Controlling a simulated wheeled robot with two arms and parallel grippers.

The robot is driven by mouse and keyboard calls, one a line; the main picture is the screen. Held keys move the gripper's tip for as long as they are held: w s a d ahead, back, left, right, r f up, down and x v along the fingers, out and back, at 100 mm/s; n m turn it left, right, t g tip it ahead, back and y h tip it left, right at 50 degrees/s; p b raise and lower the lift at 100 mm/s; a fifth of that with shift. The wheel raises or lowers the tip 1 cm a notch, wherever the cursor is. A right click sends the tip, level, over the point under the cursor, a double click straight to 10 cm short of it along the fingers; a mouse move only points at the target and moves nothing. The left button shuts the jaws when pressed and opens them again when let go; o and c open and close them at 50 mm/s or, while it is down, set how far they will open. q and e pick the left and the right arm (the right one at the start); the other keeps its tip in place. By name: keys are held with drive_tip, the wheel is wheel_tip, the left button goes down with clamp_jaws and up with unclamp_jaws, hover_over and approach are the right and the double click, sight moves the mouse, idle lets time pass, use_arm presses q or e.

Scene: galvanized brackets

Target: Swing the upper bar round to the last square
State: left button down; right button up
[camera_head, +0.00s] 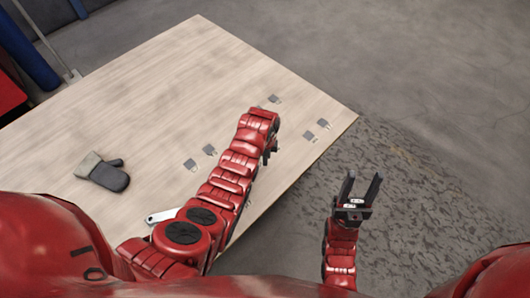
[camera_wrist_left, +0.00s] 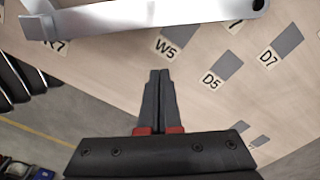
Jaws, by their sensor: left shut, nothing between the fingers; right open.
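A silver metal bar (camera_wrist_left: 150,15) with a rounded, holed end crosses the top of the left wrist view, with bent metal at its left; whether it is one bar or two I cannot tell. In the head view a silver holed end (camera_head: 162,215) shows beside my left arm, which hides the rest. Grey squares with printed labels lie on the table, among them W5 (camera_wrist_left: 184,28), D5 (camera_wrist_left: 228,66) and D7 (camera_wrist_left: 287,41). My left gripper (camera_wrist_left: 158,72) is shut and empty, apart from the bar. My right gripper (camera_head: 360,178) is open and empty, off the table's edge.
The pale wooden table (camera_head: 165,85) has much bare room at the far left. A grey and black mitt (camera_head: 103,172) lies on its left part. More grey squares (camera_head: 323,124) lie near the right edge. Beyond is grey floor with a patterned dark mat (camera_head: 400,170).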

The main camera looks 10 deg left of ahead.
use_arm(q)
wheel_tip(320, 180, down, 2)
drive_tip(key=shift+f, duration=0.2)
drive_tip(key=shift+a+p, duration=0.35)
drive_tip(key=shift+p, duration=0.2)
drive_tip(key=shift+a+p, duration=0.55)
drive_tip(key=shift+a, duration=0.6)
drive_tip(key=shift+a+f, duration=0.2)
drive_tip(key=shift+a, duration=0.3)
drive_tip(key=shift+a, duration=0.1)
